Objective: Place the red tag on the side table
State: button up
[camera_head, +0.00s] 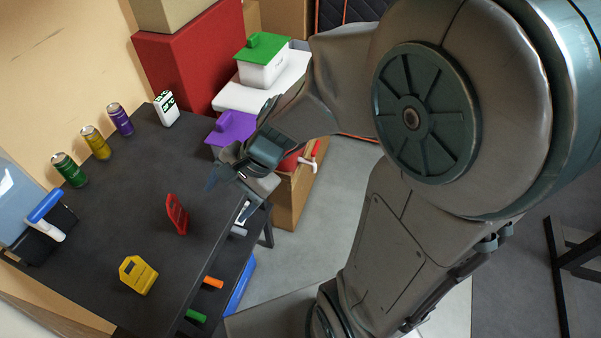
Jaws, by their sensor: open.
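A red tag (177,214) stands tilted on the dark table top (115,220), right of its middle. I cannot tell for sure whether this dark table is the side table. My gripper (228,191) is open and empty, above and to the right of the red tag in the picture, near the table's right edge. It is apart from the tag. My arm hides part of what lies behind the gripper.
A yellow tag (138,275) is nearer the front. A blue-handled item (45,207) is at left. Bare table surrounds the red tag.

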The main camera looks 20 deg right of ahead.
jog(key=s+d+r+n+h, duration=0.2)
jog(key=d+r+n+h, duration=0.1)
jog(key=d+n, duration=0.2)
jog(key=s+d+r+n+t+h, duration=0.1)
jog(key=s+d+r+n+h, duration=0.1)
jog(key=d+n, duration=0.3)
jog(key=shift+s+d+r+t+h, duration=0.45)
jog(key=shift+d+h, duration=0.45)
jog(key=shift+d, duration=0.75)
jog(key=shift+w+r, duration=0.1)
